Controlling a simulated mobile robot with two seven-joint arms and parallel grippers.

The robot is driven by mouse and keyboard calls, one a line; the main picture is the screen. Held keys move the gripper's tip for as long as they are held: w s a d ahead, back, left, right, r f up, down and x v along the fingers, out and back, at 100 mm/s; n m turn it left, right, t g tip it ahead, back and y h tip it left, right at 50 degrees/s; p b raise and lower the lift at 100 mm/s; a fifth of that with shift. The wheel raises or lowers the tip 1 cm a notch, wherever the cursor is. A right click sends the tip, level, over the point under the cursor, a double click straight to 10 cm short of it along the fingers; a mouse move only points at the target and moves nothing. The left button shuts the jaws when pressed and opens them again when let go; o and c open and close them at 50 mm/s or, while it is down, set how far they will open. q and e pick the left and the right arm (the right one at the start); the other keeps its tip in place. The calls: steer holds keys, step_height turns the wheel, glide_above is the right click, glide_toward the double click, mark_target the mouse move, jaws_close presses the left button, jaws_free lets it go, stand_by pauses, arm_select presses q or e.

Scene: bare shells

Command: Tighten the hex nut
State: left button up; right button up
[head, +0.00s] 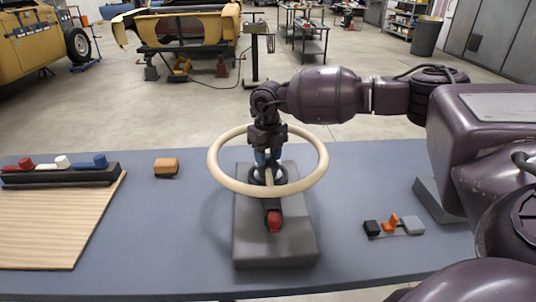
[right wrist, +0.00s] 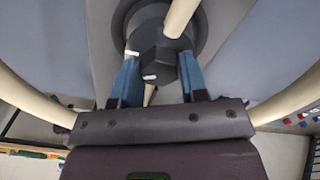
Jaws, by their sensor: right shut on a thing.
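A dark hex nut (right wrist: 157,63) with a white mark sits at the hub of a cream handwheel (head: 215,172). The wheel is mounted over a grey block (head: 275,248) on the table, and its rim and a spoke (right wrist: 180,16) also show in the right wrist view. My right gripper (head: 268,158) reaches down inside the wheel's ring from above. Its blue fingers (right wrist: 158,80) are shut on the nut, one on each side. In the head view the gripper mostly hides the nut. My left gripper is not in view.
A red-ended part (head: 274,222) sticks out at the block's front. An orange-topped block (head: 166,167) stands left. A ribbed board (head: 60,225) and a dark rack (head: 55,174) lie far left. Small black, orange and grey pieces (head: 391,224) lie right. Bare table surrounds the block.

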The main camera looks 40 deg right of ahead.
steer(key=shift+r+m+p, duration=0.15)
steer(key=shift+m+p, duration=0.2)
steer(key=shift+m, duration=0.05)
steer(key=shift+r+m+p, duration=0.1)
steer(key=shift+m+p, duration=0.7)
steer(key=shift+m, duration=0.2)
steer(key=shift+m+p, duration=0.65)
steer(key=shift+m, duration=0.65)
steer(key=shift+f+m+p, duration=0.2)
steer(key=shift+m+p, duration=0.1)
steer(key=shift+p, duration=0.1)
steer(key=o, duration=0.9)
steer(key=shift+o, duration=0.2)
